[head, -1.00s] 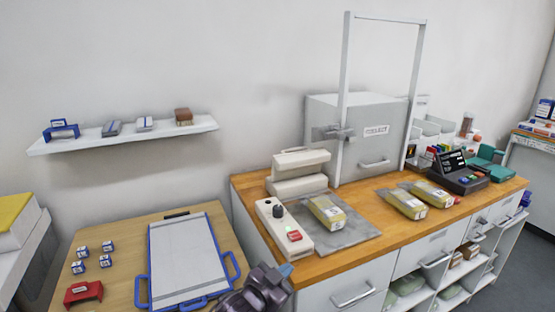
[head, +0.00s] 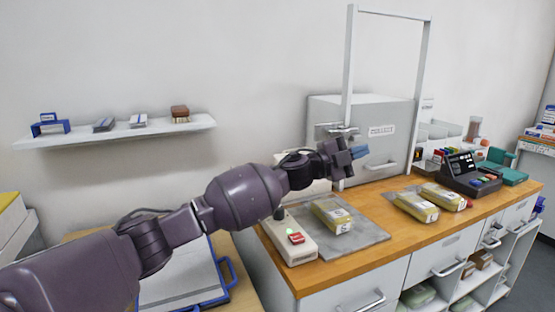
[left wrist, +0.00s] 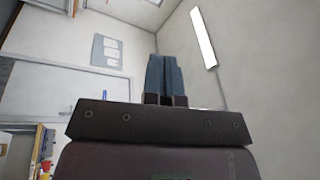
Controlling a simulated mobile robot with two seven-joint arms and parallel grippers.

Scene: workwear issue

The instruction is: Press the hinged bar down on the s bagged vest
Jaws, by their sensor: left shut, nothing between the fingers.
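The cream sealer with the hinged bar (head: 280,157) stands at the back left of the wooden counter; my left arm hides most of it. The bar's present angle is hidden. A yellow bagged vest (head: 331,216) with a white label lies on the grey mat (head: 362,238) in front; its size letter is too small to read. My left gripper (head: 361,152) is shut and empty, raised in front of the grey collect box and above and behind the bag. Its blue fingers (left wrist: 167,76) are together in the left wrist view. My right gripper is not in view.
The control box (head: 291,241) with a red switch and green light sits left of the bag. A tall white frame (head: 349,75) rises by the collect box (head: 396,148). More yellow bags (head: 416,207) and a dark terminal (head: 470,173) stand to the right.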

